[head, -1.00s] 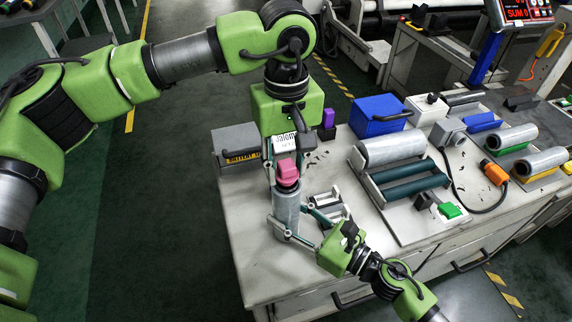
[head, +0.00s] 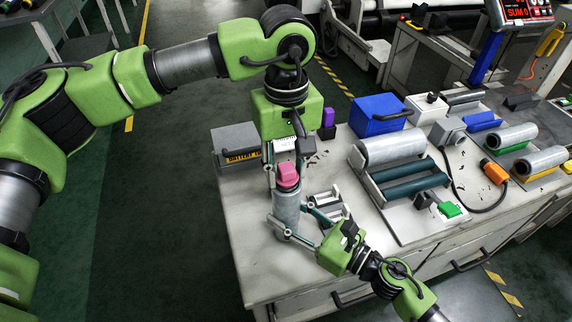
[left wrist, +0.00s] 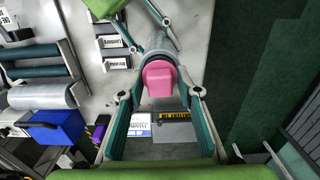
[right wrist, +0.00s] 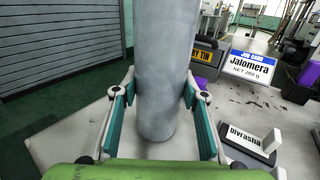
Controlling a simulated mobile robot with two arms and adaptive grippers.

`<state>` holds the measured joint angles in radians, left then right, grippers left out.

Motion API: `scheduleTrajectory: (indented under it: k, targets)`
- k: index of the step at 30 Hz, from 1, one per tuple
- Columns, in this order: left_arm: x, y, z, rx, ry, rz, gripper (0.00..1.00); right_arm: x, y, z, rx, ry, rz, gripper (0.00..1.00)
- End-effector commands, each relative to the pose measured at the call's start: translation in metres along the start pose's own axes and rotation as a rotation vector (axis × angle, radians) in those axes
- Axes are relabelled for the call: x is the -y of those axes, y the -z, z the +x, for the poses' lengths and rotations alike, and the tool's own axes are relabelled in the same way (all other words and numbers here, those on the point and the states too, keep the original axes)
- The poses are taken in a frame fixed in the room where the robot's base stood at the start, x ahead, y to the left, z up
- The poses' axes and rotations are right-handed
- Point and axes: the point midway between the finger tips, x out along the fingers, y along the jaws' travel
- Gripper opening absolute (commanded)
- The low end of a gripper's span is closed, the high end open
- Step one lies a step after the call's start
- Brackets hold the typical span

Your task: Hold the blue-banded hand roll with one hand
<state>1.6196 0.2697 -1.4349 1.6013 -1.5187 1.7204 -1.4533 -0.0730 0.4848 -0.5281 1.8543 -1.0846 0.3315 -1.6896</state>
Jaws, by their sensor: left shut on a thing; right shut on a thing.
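A grey upright hand roll (head: 286,212) with a pink piece (head: 287,176) on top stands at the left part of the bench. No blue band shows on it. My right gripper (head: 291,232) is shut on the lower part of this roll; the right wrist view shows the grey roll (right wrist: 157,75) between its fingers. My left gripper (head: 285,163) is above, pointing down, shut on the pink piece at the top; the left wrist view shows the pink piece (left wrist: 160,78) between its fingers. The roll's underside is hidden.
A winder with grey and green rollers (head: 405,183), a blue box (head: 379,116), a grey battery tin (head: 236,146) and a purple block (head: 328,117) are on the bench. Grey rolls (head: 511,137) lie in holders on the right. Small labelled stands (left wrist: 116,62) are close beside the held roll.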

Motion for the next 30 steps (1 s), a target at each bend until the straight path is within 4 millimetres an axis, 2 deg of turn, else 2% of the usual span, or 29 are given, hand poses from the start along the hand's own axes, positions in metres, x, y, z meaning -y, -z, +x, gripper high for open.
scheduleTrajectory:
  k: [6,17,30]
  targets:
    - [0.000,0.000,0.001,0.000,0.000,-0.001,0.09,0.000,-0.001,0.000,0.001,0.000,-0.001,0.19]
    - [0.000,0.000,-0.011,-0.002,0.000,0.000,0.09,0.000,0.000,0.000,0.001,0.000,0.000,0.19]
    - [0.000,0.000,-0.011,-0.001,0.000,0.000,0.09,0.000,0.000,0.000,0.001,0.000,0.000,0.19]
